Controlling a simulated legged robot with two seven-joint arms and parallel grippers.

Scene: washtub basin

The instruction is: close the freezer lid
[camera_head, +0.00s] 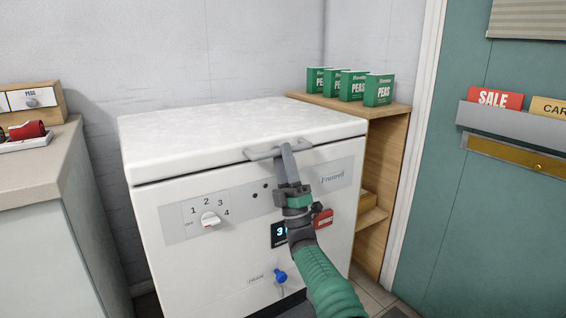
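The white chest freezer (250,235) stands in the middle of the view. Its frosty white lid (225,130) lies flat across the top, with a dark seam between lid and body along the front and left edges. A grey bar handle (262,154) sticks out from the lid's front edge. My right gripper (288,158) points up at the handle, its grey fingers overlapping the handle's right part. I cannot tell whether the fingers are shut around the handle or only resting against it. My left gripper is out of view.
A wooden shelf (385,155) with several green pea boxes (378,90) stands right of the freezer. A counter (35,170) with a small wooden drawer box (32,100) is at the left. A teal door (500,220) is at the right.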

